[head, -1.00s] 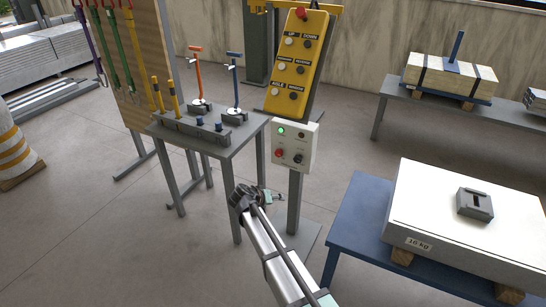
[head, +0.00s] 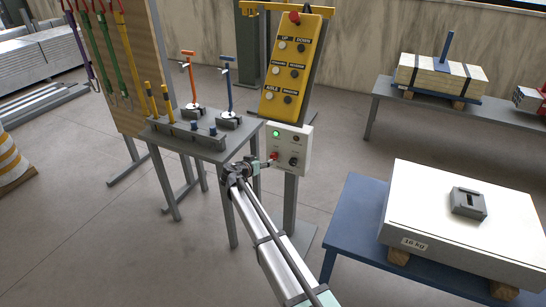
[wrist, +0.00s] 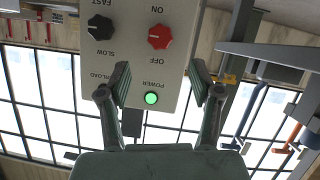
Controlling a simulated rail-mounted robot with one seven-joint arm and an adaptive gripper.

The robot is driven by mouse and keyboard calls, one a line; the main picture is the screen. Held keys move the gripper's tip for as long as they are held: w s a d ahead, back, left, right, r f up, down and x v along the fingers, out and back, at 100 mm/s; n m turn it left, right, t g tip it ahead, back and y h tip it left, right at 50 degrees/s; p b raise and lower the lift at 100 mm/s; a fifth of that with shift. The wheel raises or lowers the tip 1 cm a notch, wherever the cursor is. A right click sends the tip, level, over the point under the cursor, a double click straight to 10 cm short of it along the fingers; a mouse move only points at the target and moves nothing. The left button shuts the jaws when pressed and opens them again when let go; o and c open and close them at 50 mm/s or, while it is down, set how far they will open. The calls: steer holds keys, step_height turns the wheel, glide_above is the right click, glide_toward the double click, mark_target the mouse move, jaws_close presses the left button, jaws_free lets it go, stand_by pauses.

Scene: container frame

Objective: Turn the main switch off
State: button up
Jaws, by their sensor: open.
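The white control box (head: 300,148) hangs below the yellow pendant panel. Its red main switch (wrist: 160,37) sits between the ON and OFF labels, which appear upside down in the wrist view; its exact setting is hard to tell. The green power light (wrist: 151,98) is lit. My gripper (wrist: 160,82) is open and empty, its two fingers apart in front of the box with the light between them in the picture. The switch lies beyond the fingertips. In the head view, my gripper (head: 266,163) is close to the red switch (head: 274,156); contact cannot be told.
A black FAST/SLOW knob (wrist: 101,27) is beside the switch. The yellow panel (head: 293,70) with several buttons is above the box. A grey tool table (head: 195,140) stands left of it. A blue table (head: 350,220) with a white slab (head: 440,210) stands right.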

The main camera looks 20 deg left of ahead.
mark_target(273, 157)
steer(key=p+x, duration=0.1)
steer(key=x, duration=0.9)
steer(key=shift+p, duration=0.35)
steer(key=shift+c, duration=0.3)
steer(key=c, duration=1.1)
